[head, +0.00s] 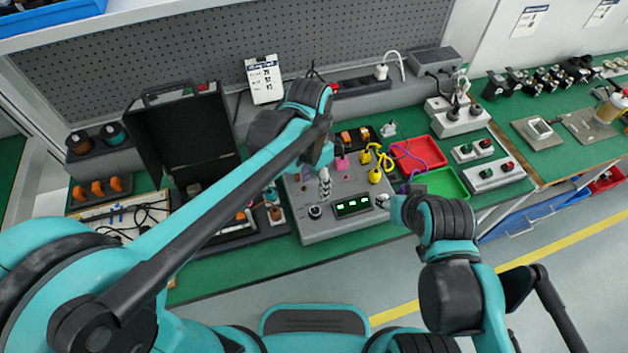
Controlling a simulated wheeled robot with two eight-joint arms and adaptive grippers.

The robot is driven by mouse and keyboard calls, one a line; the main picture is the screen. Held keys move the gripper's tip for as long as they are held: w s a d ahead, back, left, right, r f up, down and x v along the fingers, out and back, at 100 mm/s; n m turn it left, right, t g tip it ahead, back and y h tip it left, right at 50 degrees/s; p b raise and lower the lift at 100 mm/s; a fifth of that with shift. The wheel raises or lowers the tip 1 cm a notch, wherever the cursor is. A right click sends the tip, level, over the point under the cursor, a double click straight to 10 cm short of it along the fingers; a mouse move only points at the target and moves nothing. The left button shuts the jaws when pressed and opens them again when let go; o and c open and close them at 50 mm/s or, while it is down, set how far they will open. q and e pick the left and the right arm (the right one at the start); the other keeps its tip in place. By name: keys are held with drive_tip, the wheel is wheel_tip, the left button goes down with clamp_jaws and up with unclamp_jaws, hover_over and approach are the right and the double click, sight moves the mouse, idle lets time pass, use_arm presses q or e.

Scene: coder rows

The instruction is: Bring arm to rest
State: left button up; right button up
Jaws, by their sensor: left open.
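My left arm (240,185) comes in from the left and reaches over the bench. My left gripper (325,190) hangs open and points down over the grey test box (335,232), close to its black knob (315,212). I cannot tell whether it touches the box. My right arm (447,250) is bent at the front edge of the bench. My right gripper (389,203) is small in view by the box's right front corner, largely hidden by its own wrist, and its jaws cannot be made out.
The box has a lit green display (352,205), a pink plug (342,162) and yellow plugs (375,175). A red tray (417,153) and a green tray (440,184) lie right. An open black case (180,140) stands left. Clear green bench top lies before the box.

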idle(0.5)
use_arm(q)
drive_tip(key=s+a+r+n+t, duration=0.1)
drive_tip(key=s+a+n+t, duration=0.2)
drive_tip(key=a+n, duration=0.2)
drive_tip(key=s+a+r+n+t, duration=0.1)
drive_tip(key=s+a+n+t, duration=0.2)
drive_tip(key=a, duration=0.9)
drive_tip(key=shift+a+n+t, duration=0.25)
drive_tip(key=shift+n+t, duration=0.55)
drive_tip(key=shift+n, duration=0.3)
drive_tip(key=shift+s, duration=0.1)
